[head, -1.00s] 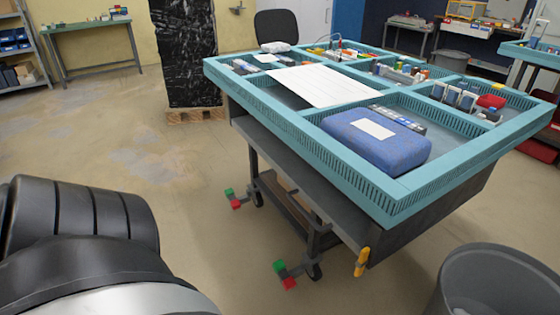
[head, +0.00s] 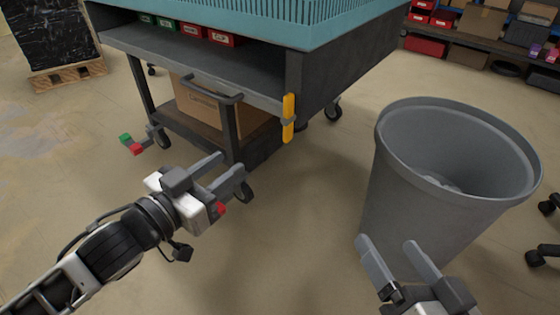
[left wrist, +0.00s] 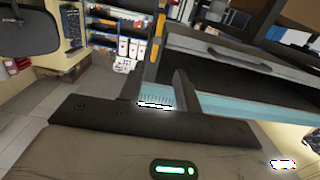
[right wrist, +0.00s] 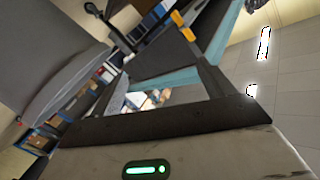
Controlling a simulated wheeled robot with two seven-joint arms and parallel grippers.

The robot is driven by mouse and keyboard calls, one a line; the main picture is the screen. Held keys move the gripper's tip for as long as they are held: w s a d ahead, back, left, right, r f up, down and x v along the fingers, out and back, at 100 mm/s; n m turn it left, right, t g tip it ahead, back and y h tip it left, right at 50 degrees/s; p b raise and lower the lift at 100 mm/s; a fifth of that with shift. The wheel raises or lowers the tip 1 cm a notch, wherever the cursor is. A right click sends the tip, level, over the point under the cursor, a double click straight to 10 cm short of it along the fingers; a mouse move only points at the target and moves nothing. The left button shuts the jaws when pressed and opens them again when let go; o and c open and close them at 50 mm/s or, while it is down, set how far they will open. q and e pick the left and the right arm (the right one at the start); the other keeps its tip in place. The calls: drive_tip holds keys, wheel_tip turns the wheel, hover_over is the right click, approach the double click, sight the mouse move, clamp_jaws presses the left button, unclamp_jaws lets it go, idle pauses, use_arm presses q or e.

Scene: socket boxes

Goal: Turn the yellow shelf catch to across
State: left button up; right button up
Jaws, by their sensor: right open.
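The yellow shelf catch (head: 288,118) is a narrow yellow bar on a grey pivot at the front right corner of the cart's shelf. It stands upright. It also shows in the left wrist view (left wrist: 153,52) and the right wrist view (right wrist: 183,27). My left gripper (head: 222,172) is open and empty, left of the catch and lower in the head view, clear of it. My right gripper (head: 388,246) is open and empty, below and right of the catch, beside the grey bin.
The dark cart (head: 340,70) carries a teal tray (head: 240,32). A grey handle (head: 205,86) crosses its front, and a cardboard box (head: 215,112) sits on its lower shelf. A large grey bin (head: 430,205) stands at the right. Floor between the grippers is clear.

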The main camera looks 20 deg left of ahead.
use_arm(q)
drive_tip(key=b, duration=0.4)
approach(285, 122)
drive_tip(key=x, duration=0.8)
drive_tip(key=shift+f, duration=0.1)
drive_tip(key=shift+w+d, duration=0.1)
drive_tip(key=shift+w, duration=0.2)
use_arm(e)
wheel_tip(285, 122, up, 6)
drive_tip(key=w+n+t+y, duration=0.2)
drive_tip(key=n+t, duration=0.2)
drive_tip(key=shift+d+f+y, duration=0.2)
drive_tip(key=shift+d+y, duration=0.1)
drive_tip(key=shift+w, duration=0.1)
use_arm(q)
clamp_jaws()
